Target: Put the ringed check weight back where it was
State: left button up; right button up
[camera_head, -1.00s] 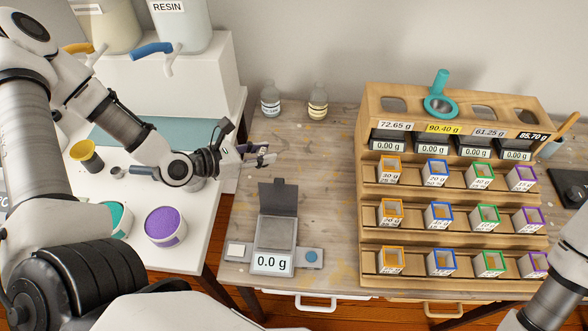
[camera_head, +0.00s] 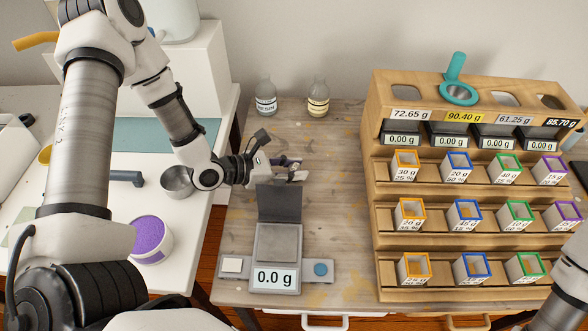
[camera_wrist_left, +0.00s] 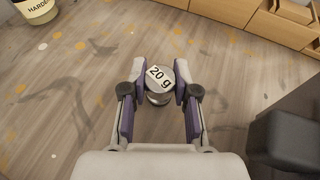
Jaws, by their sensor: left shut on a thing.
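My left gripper (camera_head: 292,170) is shut on a small silvery check weight marked "20 g". The weight (camera_wrist_left: 159,78) shows between the purple-edged fingers in the left wrist view, label facing the camera, with wooden table behind it. I cannot make out a ring on it. In the head view the gripper is just behind the raised lid of the scale, and the weight is too small to tell there. The scale (camera_head: 277,245) reads 0.0 g and its pan is empty. My right gripper is out of view; only part of that arm shows at lower right.
A wooden rack (camera_head: 385,185) with dosing displays and several coloured-rim boxes stands on the right, a teal funnel (camera_head: 458,92) on top. Two bottles, one clear (camera_head: 265,98) and one yellowish (camera_head: 318,99), stand at the back. Bare table (camera_head: 338,205) lies between scale and rack.

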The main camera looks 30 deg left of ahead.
pick_arm(q)
jog(key=shift+a, duration=0.1)
jog(key=shift+f, duration=0.2)
jog(key=o, duration=0.9)
jog(key=shift+r, duration=0.35)
jog(key=shift+s+a, duration=0.2)
jog(key=p+v, duration=0.3)
jog(key=v, duration=0.3)
jog(key=shift+a+r, duration=0.1)
jog(key=shift+r, duration=0.1)
jog(key=shift+s+a, duration=0.15)
jog(key=shift+s, duration=0.15)
